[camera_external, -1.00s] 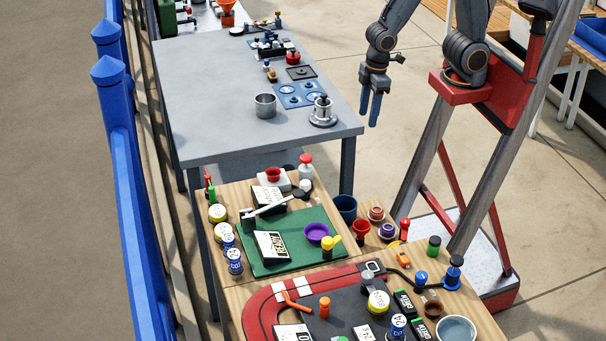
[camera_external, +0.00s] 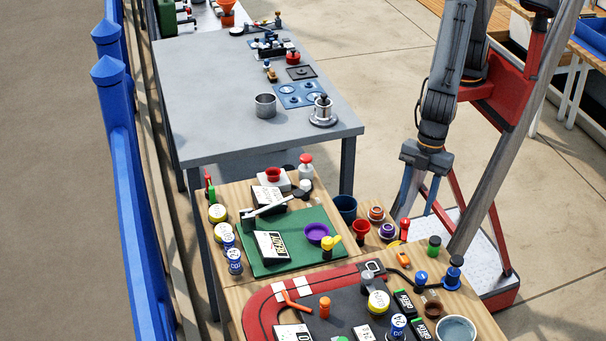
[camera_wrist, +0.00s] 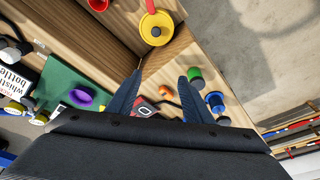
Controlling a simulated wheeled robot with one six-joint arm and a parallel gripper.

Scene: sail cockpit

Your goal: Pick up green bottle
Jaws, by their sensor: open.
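A small green bottle (camera_external: 434,246) with a dark body stands upright near the right edge of the wooden board. In the wrist view a green object (camera_wrist: 195,76), likely the same one, shows just beyond my right finger. My gripper (camera_external: 416,208) is open and empty, fingers pointing down. In the external view it appears above and a little behind the green bottle, apart from it. Another slim green item (camera_external: 211,195) stands at the board's far left.
A red pin (camera_external: 404,228), a blue item (camera_external: 421,278) and an orange piece (camera_external: 403,259) stand close to the green bottle. A green mat (camera_external: 285,258) with a purple bowl (camera_external: 316,232) lies left. A grey table (camera_external: 225,100) stands behind, largely clear on its left.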

